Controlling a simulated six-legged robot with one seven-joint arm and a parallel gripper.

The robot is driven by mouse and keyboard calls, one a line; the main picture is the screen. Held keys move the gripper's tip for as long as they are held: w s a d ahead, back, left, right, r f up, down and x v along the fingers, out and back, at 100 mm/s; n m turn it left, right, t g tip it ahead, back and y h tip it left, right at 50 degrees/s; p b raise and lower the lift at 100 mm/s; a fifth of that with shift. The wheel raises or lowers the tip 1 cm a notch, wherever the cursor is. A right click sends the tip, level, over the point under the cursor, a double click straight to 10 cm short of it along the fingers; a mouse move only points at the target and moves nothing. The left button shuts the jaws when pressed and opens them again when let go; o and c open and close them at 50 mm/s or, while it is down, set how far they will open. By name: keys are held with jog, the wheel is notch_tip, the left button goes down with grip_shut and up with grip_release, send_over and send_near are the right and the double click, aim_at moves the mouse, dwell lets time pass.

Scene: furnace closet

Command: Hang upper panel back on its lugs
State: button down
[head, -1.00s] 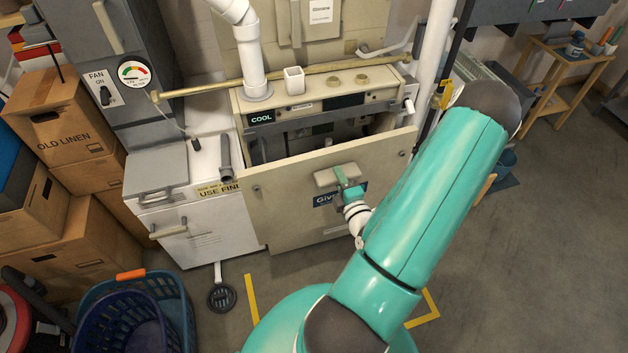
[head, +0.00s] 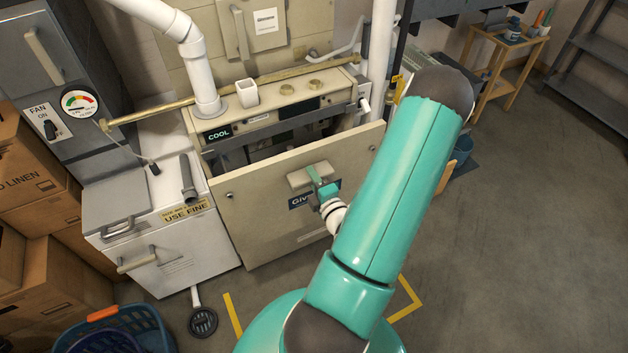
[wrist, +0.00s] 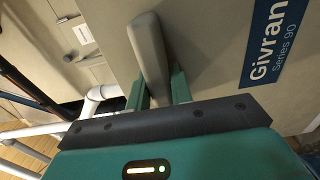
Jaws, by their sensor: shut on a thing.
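The upper panel (head: 262,222) is a flat beige sheet with a blue name label, and it also fills much of the wrist view (wrist: 215,40). It stands tilted in front of the furnace cabinet (head: 222,150), its top edge apart from the opening, which shows dark above it. My gripper (head: 322,182) is shut on the panel's grey handle (wrist: 150,60), with a green finger on each side of it in the wrist view. The lugs cannot be made out. The panel's lower edge is near the floor; contact there is unclear.
A brass pipe (head: 240,88) crosses above the cabinet front. A white chest (head: 160,240) is close on the left. A laundry basket (head: 120,330) sits at lower left. Floor is open at right.

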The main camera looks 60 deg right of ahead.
jog(key=x, duration=0.9)
dwell(0.4)
jog(key=shift+w+d+r, duration=0.1)
jog(key=shift+w, duration=0.15)
dwell(0.4)
jog(key=shift+x, duration=1.95)
jog(key=shift+w+d+r, duration=0.1)
jog(key=shift+w+d, duration=0.2)
jog(key=shift+w, duration=0.2)
dwell(0.7)
jog(key=shift+s+f, duration=0.1)
jog(key=shift+f, duration=1.05)
dwell(0.4)
jog(key=c, duration=1.3)
grip_release()
jog(key=shift+o, duration=0.7)
jog(key=shift+f, duration=0.1)
jog(key=shift+a+f, duration=0.1)
jog(key=shift+s, duration=0.1)
